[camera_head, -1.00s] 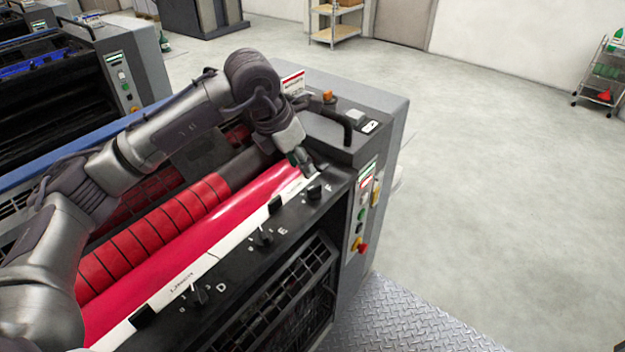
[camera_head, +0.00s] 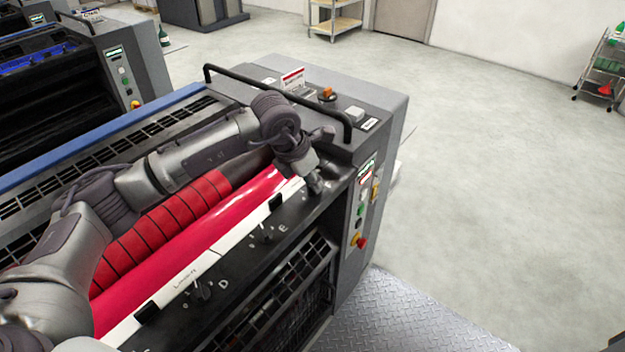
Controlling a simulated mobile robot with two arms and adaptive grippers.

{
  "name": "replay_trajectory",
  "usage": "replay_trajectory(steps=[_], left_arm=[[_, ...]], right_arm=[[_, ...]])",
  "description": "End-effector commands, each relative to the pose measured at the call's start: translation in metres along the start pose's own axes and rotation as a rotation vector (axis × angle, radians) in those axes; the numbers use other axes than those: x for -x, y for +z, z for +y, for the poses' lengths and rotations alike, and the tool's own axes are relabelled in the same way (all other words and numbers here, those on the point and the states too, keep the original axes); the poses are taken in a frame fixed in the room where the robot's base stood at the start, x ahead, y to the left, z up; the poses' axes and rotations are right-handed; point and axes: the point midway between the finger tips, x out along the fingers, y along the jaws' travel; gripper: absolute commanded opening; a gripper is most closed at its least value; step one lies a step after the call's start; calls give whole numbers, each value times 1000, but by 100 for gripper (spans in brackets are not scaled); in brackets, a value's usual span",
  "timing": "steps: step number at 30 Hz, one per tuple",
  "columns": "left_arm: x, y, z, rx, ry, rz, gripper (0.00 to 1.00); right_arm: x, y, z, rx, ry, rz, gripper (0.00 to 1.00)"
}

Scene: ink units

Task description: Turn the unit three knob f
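My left gripper (camera_head: 315,185) points down at the right end of the black knob strip (camera_head: 236,262) on the ink unit. It is over the place of knob F and hides that knob and its letter. I cannot tell whether the fingers touch the knob, or whether they are open or shut. Knob E (camera_head: 266,236) and knob D (camera_head: 203,290) show further left along the strip, with their white letters beside them.
A red roller (camera_head: 190,262) runs behind the strip. A black handrail (camera_head: 345,124) and a raised side housing (camera_head: 372,108) stand close to the gripper. A panel with buttons (camera_head: 362,205) is on the right end face. Open floor lies to the right.

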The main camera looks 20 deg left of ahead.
Motion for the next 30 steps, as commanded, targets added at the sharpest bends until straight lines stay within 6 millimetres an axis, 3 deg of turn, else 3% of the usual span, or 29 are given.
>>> replay_trajectory(steps=[17,30], left_arm=[[-2,-1,2,-65,-26,-1,0],[-3,0,3,-395,-163,-2,0]], right_arm=[[-11,3,-2,0,-2,-3,40],[-46,6,-3,1,-3,-3,40]])
